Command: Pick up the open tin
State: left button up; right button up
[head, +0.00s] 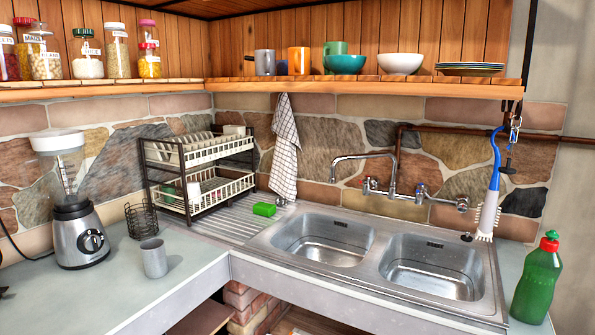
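A plain grey cylinder, open at the top (153,258), stands upright on the left counter in the head view. It looks like the open tin, though it could be a cup. It stands in front of the black wire holder and to the right of the blender. What is inside it is hidden. Neither of my grippers can be made out in the head view, and nothing is touching the tin.
A blender (78,215) and a black wire holder (142,219) stand near the tin. A dish rack (200,165), green sponge (264,210) and double sink (375,250) lie beyond. A green bottle (538,282) stands right. A small dark thing (3,291) at the left edge is unclear.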

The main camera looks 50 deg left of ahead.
aim_at(154, 255)
jog(key=u, duration=1.3)
